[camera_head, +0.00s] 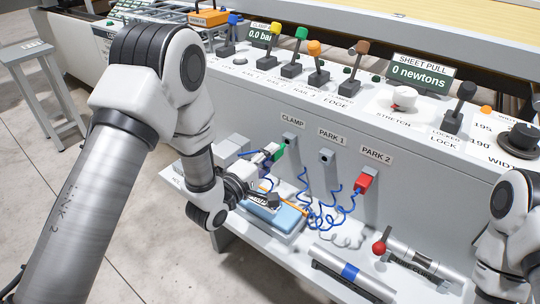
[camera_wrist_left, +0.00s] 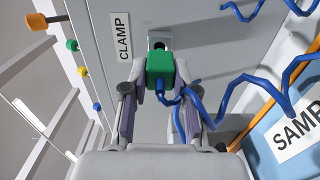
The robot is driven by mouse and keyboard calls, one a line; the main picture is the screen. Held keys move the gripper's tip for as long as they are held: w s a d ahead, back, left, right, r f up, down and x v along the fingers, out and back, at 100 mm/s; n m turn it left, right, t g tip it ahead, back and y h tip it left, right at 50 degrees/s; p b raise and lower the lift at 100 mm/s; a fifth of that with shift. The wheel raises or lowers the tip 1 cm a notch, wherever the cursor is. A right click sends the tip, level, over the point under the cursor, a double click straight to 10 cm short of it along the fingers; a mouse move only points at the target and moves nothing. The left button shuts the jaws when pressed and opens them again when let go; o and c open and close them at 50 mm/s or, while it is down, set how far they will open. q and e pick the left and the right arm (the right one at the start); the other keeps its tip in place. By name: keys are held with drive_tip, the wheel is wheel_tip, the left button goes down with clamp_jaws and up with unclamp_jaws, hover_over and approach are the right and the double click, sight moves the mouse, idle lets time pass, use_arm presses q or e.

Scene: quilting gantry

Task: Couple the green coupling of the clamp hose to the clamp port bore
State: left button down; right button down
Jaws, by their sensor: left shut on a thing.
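The green coupling (camera_head: 280,152) is between the fingers of my left gripper (camera_head: 270,153), which is shut on it. The wrist view shows the coupling (camera_wrist_left: 160,67) gripped from both sides, with the blue clamp hose (camera_wrist_left: 194,98) leaving it. The grey clamp port (camera_head: 290,138) is on the panel beneath the CLAMP label (camera_head: 292,120). In the wrist view the port's dark bore (camera_wrist_left: 159,43) shows just beyond the coupling, partly hidden by it. I cannot tell whether they touch. My right arm shows at the right edge, its gripper out of view.
The PARK 1 port (camera_head: 326,155) is empty. A red coupling (camera_head: 365,181) sits at PARK 2. Coiled blue hoses (camera_head: 325,208) hang over the shelf. Levers line the panel top.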

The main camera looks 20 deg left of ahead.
use_arm(q)
drive_tip(key=shift+x, duration=1.25)
drive_tip(key=shift+w, duration=0.15)
drive_tip(key=c, duration=0.8)
unclamp_jaws()
drive_tip(key=v, duration=1.2)
drive_tip(key=shift+r, duration=0.1)
